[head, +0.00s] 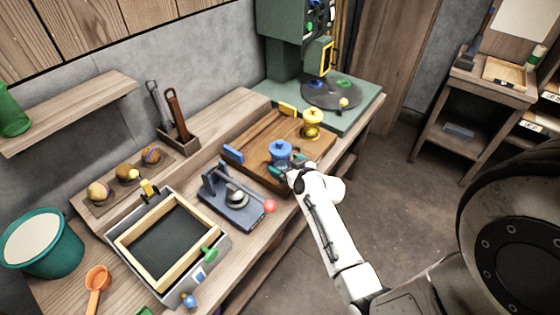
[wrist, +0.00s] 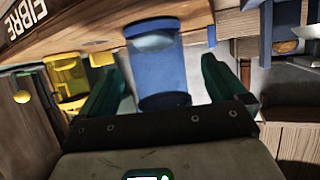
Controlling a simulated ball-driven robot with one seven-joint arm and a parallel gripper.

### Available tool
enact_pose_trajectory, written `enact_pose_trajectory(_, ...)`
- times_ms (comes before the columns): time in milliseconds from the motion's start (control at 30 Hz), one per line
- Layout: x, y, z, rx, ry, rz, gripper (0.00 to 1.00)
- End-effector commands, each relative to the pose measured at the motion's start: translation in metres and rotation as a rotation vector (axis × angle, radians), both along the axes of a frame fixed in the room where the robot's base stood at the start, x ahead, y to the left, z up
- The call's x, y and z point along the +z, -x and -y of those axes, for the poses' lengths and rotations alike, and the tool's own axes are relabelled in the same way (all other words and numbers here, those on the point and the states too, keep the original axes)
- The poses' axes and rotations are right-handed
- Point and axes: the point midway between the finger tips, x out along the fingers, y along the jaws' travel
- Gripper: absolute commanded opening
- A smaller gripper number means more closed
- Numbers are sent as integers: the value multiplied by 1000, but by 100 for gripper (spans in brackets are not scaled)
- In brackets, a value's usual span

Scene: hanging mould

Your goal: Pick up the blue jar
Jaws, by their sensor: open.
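The blue jar (head: 280,151) stands upright on the wooden tray (head: 240,143) on the bench in the head view. My gripper (head: 287,166) is right at the jar, on its near side. In the wrist view the blue jar (wrist: 158,65) fills the middle, between the two green fingers of my gripper (wrist: 170,88). The fingers are spread to either side of the jar, with gaps visible. The jar's lower part is partly hidden behind the gripper in the head view.
A yellow jar (head: 312,124) stands on the same tray, behind and right of the blue jar. A grey press with a red knob (head: 270,206) sits to the left in front. A green machine (head: 290,45) stands behind. Floor at right is clear.

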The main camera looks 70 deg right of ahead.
Motion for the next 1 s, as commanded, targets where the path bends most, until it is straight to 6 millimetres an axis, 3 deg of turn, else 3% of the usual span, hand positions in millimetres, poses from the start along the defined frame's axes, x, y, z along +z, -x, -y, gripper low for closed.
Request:
enact_pose_trajectory(300, -12, -28, 22, 1, -1, 2, 98)
enact_pose_trajectory(667, -15, -32, 25, 0, 1, 1, 98)
enact_pose_trajectory(1000, -15, -32, 25, 0, 0, 1, 65)
